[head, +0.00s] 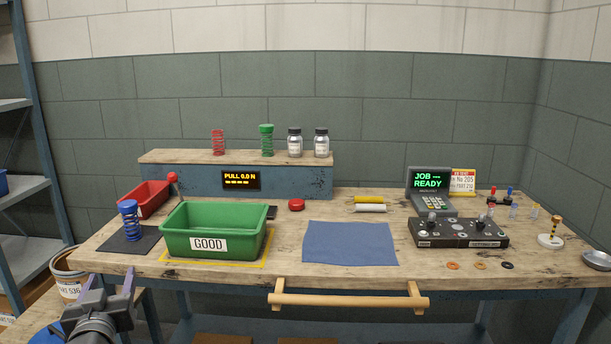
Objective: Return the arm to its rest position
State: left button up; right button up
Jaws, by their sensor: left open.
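My left gripper (108,285) is at the lower left, in front of the bench's left front edge. Its two purple-grey fingers point up and stand apart, with nothing between them. My right gripper is not in the head view. Behind the left gripper, a blue spring (130,220) stands on a dark mat (145,243) at the bench's left end. A green bin (214,230) labelled GOOD sits to the right of the mat, inside a yellow outline.
A red bin (149,197) stands behind the blue spring. A blue cloth (350,243) lies mid-bench, with clear wood around it. A wooden rail (347,299) juts from the front edge. A black control box (457,233) and a terminal (430,190) stand on the right.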

pick_arm(q)
jog(key=s+d+f+g+h, duration=0.15)
jog(key=d+f, duration=0.35)
jog(key=f, duration=0.5)
jog(key=d+f+g+h, duration=0.3)
jog(key=d+f, duration=0.3)
jog(key=f, duration=0.4)
jog(key=d+f+g+h, duration=0.3)
jog(key=d+f, duration=0.2)
jog(key=f, duration=0.5)
jog(key=s+d+f+m+g+h, duration=0.2)
jog(key=s+d+f+g, duration=0.2)
jog(key=s+d+f, duration=0.6)
jog(key=s+d+f+m+g+h, duration=0.15)
jog(key=s+d+f+g, duration=0.25)
jog(key=s+d+f, duration=0.75)
jog(key=d+r+p+v, duration=0.1)
jog(key=d+p+v, duration=0.2)
jog(key=p+v, duration=1.1)
jog(key=shift+s+a+r, duration=0.2)
jog(key=shift+s+r, duration=0.1)
jog(key=shift+r, duration=0.6)
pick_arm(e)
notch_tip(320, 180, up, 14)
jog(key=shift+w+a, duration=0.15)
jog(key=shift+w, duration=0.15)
